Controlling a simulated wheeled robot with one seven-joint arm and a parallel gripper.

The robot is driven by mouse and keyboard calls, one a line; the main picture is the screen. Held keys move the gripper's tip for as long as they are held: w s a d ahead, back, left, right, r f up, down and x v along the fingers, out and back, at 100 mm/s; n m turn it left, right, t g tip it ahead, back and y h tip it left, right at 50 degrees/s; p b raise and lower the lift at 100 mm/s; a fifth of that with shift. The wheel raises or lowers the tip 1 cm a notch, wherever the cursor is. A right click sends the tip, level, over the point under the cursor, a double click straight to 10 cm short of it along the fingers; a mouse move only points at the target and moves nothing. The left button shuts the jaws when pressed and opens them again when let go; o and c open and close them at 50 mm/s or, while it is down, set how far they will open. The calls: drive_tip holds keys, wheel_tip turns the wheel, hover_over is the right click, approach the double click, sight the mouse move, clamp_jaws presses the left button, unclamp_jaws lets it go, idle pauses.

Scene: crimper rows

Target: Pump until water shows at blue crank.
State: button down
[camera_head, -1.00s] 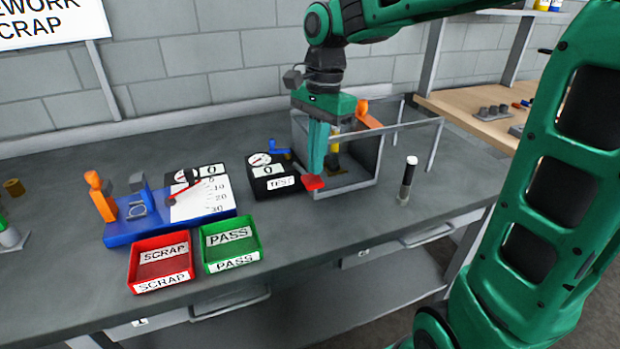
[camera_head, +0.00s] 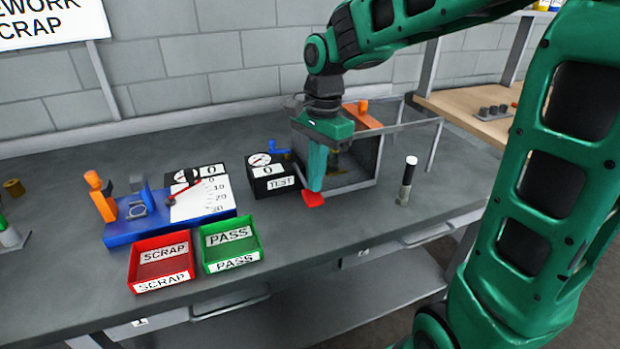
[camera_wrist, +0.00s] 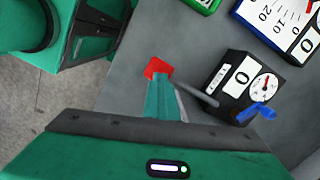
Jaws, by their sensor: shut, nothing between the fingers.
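The blue crank (camera_head: 279,149) is on the right side of the black TEST box (camera_head: 272,182), which has a round dial and a 0 label. The crank also shows in the wrist view (camera_wrist: 258,112). Whether water is at it is too small to tell. My gripper (camera_head: 313,198) is shut and empty, its red tips pointing down at the front left of the clear-sided tank (camera_head: 362,182), right of the box and apart from the crank. An orange lever (camera_head: 362,118) stands at the tank's back, partly behind my gripper. A brass part inside is half hidden.
A green PASS tray (camera_head: 231,244) and red SCRAP tray (camera_head: 161,263) lie front left. Behind them is a blue fixture (camera_head: 150,228) with an orange handle and chart. A dark cylinder with a white top (camera_head: 407,180) stands right of the tank. The counter's front middle is clear.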

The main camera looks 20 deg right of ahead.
drive_tip(key=shift+w+f, duration=0.1)
drive_tip(key=shift+f, duration=0.15)
drive_tip(key=shift+d, duration=0.15)
drive_tip(key=d, duration=0.1)
drive_tip(key=w+d+r, duration=0.1)
drive_tip(key=shift+d, duration=0.3)
wheel_tip(320, 180, up, 11)
drive_tip(key=d, duration=0.1)
drive_tip(key=shift+w+f, duration=0.2)
drive_tip(key=shift+w, duration=0.05)
idle(0.4)
idle(0.8)
